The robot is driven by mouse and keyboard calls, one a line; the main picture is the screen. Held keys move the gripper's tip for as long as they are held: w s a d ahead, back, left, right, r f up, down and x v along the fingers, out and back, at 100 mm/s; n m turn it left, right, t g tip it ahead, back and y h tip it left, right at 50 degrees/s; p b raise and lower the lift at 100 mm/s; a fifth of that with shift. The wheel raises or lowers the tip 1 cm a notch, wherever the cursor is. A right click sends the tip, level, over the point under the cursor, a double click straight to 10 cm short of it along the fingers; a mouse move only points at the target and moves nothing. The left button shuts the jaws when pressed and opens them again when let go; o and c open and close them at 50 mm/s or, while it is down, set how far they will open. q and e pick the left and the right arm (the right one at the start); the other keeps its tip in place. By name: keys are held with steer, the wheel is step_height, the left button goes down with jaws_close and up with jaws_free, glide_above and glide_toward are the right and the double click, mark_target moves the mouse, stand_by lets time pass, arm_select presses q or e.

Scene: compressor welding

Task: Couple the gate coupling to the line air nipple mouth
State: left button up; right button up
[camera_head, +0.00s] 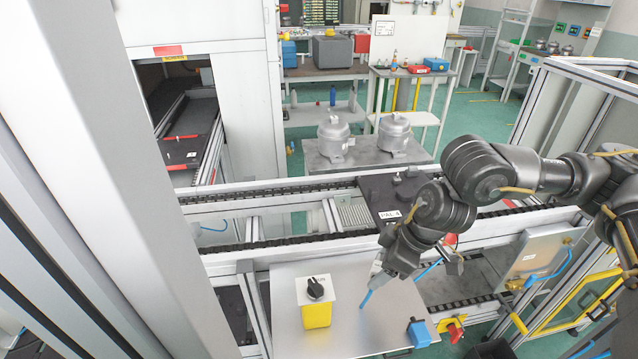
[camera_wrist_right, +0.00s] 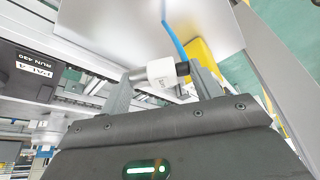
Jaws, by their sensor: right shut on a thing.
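My right gripper (camera_head: 376,276) is above the grey metal table top (camera_head: 355,335), right of the yellow box with a black knob (camera_head: 317,305). In the right wrist view, its two fingers (camera_wrist_right: 165,84) are shut on a white cylindrical coupling (camera_wrist_right: 160,72) with a metal stub at one end and a dark end at the other. A blue hose (camera_wrist_right: 174,38) runs up from beside the dark end; in the head view blue hose (camera_head: 366,299) shows below the gripper. I cannot make out the line air nipple mouth for certain. My left gripper is not in view.
A blue block (camera_head: 420,333) sits at the table's right edge, beside a red and yellow fitting (camera_head: 453,331). A metal panel (camera_head: 540,252) with a blue hose stands farther right. The conveyor (camera_head: 290,241) with a dark pallet (camera_head: 388,192) runs behind. A large white post blocks the left.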

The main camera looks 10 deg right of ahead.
steer(key=shift+s+d+f, duration=0.1)
steer(key=shift+d+f, duration=0.05)
steer(key=d+r+n+g, duration=0.1)
steer(key=d+n, duration=0.5)
steer(key=d, duration=0.9)
steer(key=shift+d+n+g+y, duration=0.3)
steer(key=shift+g+y, duration=0.1)
steer(key=shift+g, duration=0.3)
steer(key=shift+r, duration=0.1)
steer(key=shift+a, duration=0.15)
